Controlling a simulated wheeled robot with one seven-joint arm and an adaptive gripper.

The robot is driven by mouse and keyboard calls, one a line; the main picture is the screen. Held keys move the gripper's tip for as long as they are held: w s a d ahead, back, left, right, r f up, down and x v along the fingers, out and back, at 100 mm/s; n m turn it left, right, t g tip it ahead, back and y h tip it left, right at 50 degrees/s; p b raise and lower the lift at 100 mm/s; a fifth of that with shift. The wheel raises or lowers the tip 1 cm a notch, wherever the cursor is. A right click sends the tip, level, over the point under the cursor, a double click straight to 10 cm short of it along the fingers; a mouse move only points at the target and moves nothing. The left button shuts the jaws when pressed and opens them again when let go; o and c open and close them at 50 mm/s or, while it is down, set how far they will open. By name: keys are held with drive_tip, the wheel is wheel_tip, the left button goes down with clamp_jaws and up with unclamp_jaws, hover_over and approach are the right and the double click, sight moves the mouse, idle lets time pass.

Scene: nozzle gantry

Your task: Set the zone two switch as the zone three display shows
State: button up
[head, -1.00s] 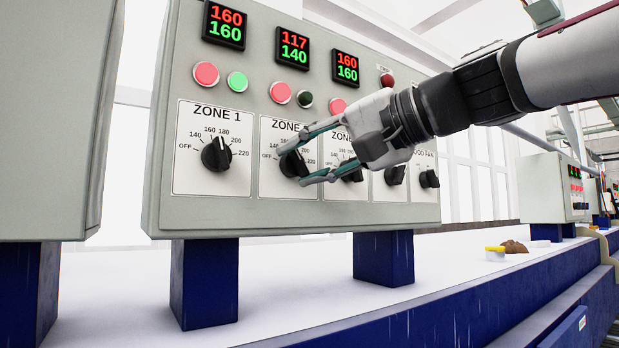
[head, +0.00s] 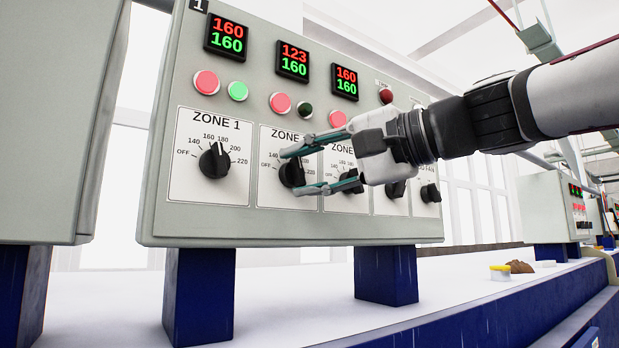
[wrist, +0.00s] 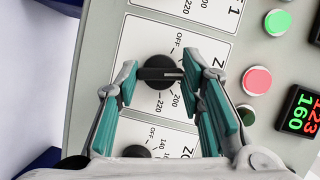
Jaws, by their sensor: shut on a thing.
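The zone two switch (head: 292,173) is a black rotary knob on a white dial plate. In the wrist view the knob (wrist: 160,72) has its white pointer line toward the right finger; the number there is hidden. My gripper (head: 291,172) is shut on this knob, one teal-padded finger at each end of its handle. It also shows in the wrist view (wrist: 160,69). The zone two display (head: 294,60) reads red 123 over green 160. The zone three display (head: 345,82) reads red 160 over green 160. My fingers partly cover the zone three dial (head: 343,158).
The zone 1 knob (head: 214,161) is at left, under a display (head: 227,36) reading 160 over 160. A pink button (head: 280,103) and dark green lamp (head: 305,109) sit above zone two. More knobs, including a fan knob (head: 431,193), stand at right.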

drive_tip(key=o, duration=1.2)
drive_tip(key=v, duration=1.2)
drive_tip(key=shift+f, duration=0.1)
drive_tip(key=s+d+f+n+g+h+p, duration=0.1)
drive_tip(key=s+f+h+p, duration=0.2)
drive_tip(key=f, duration=0.8)
drive_tip(key=s+d+f+g+h, duration=0.1)
drive_tip(key=s+f+g+h, duration=0.2)
drive_tip(key=f, duration=0.9)
drive_tip(key=s+d+f+n+h, duration=0.1)
drive_tip(key=s+d+f+h, duration=0.1)
drive_tip(key=f, duration=0.3)
drive_tip(key=s+d+f+n+h+p, duration=0.1)
drive_tip(key=s+d+f+h, duration=0.2)
drive_tip(key=s+f, duration=0.1)
drive_tip(key=s+d+f+n+g+h+p, duration=0.1)
drive_tip(key=s+d+f+h, duration=0.1)
drive_tip(key=f, duration=0.4)
drive_tip(key=shift+s+d+f+h, duration=0.2)
drive_tip(key=shift+s+h, duration=0.1)
drive_tip(key=shift+s, duration=0.15)
drive_tip(key=shift+s+d+f+h, duration=0.2)
drive_tip(key=shift+s+h, duration=0.1)
drive_tip(key=shift+s, duration=0.15)
